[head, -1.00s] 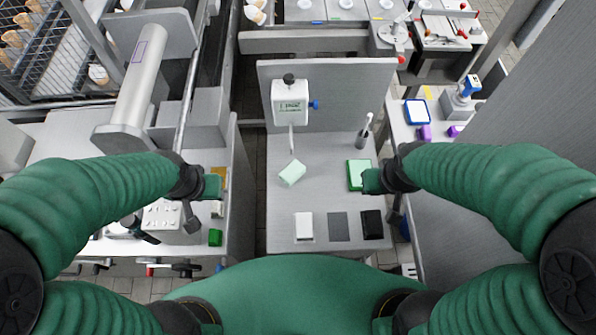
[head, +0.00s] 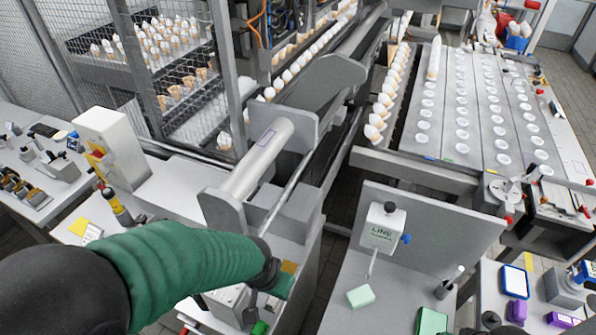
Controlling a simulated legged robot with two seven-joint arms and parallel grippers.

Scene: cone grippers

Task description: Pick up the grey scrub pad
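The grey scrub pad is not in view; the front part of the bench (head: 385,292) where it lay is below the picture's lower edge. My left gripper (head: 276,284) is at lower centre-left, over the left-hand worktop and apart from the bench; how far its fingers are open is not clear. A dark part at the bottom edge, right of a green pad (head: 431,322), looks like my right wrist; its fingers do not show. A pale green sponge block (head: 360,296) lies on the bench.
A white dispenser (head: 382,228) is on the bench's back panel (head: 440,218). A brush holder (head: 445,289) stands at the right. A blue-rimmed tray (head: 515,281) and purple blocks (head: 517,311) lie on the right side table. A green block (head: 260,328) is below my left gripper.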

